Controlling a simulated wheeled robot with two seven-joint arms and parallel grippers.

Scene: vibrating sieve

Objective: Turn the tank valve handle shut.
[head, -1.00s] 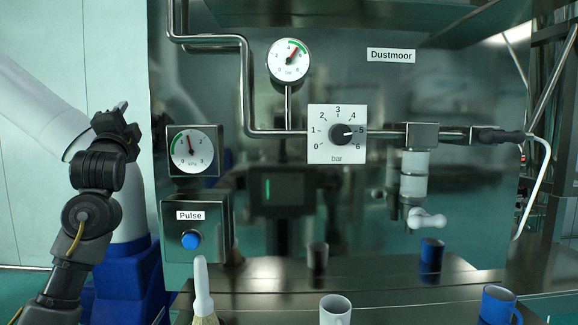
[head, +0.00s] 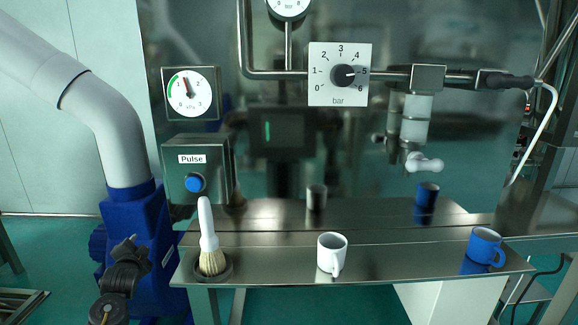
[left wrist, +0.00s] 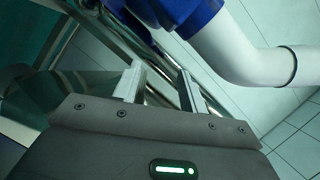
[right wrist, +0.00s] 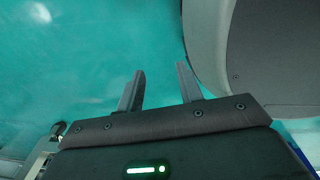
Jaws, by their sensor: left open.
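My left gripper (head: 130,243) is low at the lower left of the head view, in front of a blue block, far from the white handle. In the left wrist view its fingers (left wrist: 160,86) are apart with nothing between them. My right gripper (right wrist: 158,86) shows only in its own wrist view, with fingers apart and empty, over a teal floor.
A thick white pipe (head: 112,130) enters a blue block (head: 150,235) at the left. A steel shelf (head: 270,262) carries a brush (head: 208,235), a white mug (head: 332,254) and a blue mug (head: 486,246).

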